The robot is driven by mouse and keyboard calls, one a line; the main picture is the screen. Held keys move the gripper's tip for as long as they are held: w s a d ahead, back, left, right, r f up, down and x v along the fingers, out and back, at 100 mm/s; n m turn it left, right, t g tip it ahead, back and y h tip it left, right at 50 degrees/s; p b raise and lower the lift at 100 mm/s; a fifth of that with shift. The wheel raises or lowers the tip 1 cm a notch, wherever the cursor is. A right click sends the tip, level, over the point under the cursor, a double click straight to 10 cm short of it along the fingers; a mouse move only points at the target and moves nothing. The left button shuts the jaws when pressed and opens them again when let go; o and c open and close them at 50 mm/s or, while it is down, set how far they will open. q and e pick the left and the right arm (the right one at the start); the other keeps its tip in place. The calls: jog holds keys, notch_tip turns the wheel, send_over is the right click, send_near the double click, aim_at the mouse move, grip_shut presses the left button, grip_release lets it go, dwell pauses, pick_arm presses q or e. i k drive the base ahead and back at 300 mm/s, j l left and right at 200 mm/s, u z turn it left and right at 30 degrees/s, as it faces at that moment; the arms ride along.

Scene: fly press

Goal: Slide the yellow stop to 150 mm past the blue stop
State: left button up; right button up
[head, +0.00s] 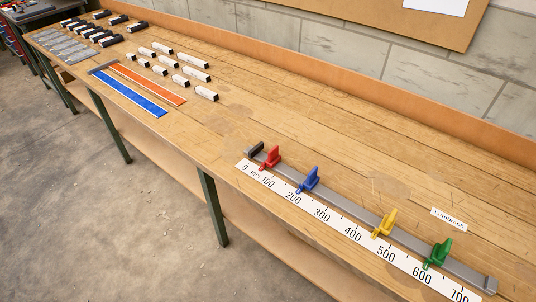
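The blue stop (309,180) sits on a grey rail (343,205) at the front right of the bench, close to the 200 mark of the white scale (337,225). The yellow stop (384,223) is on the same rail further right, roughly between the 400 and 500 marks. Exact readings are too small to tell. Both stops stand upright on the rail. Neither of my grippers is in view.
A red stop (271,157) sits left of the blue one, and a green stop (437,254) right of the yellow one near 600. A small label card (449,218) lies behind the rail. Orange (148,84) and blue strips (130,95) and several small blocks lie further left.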

aim_at(385, 227)
jog(key=z, duration=1.6)
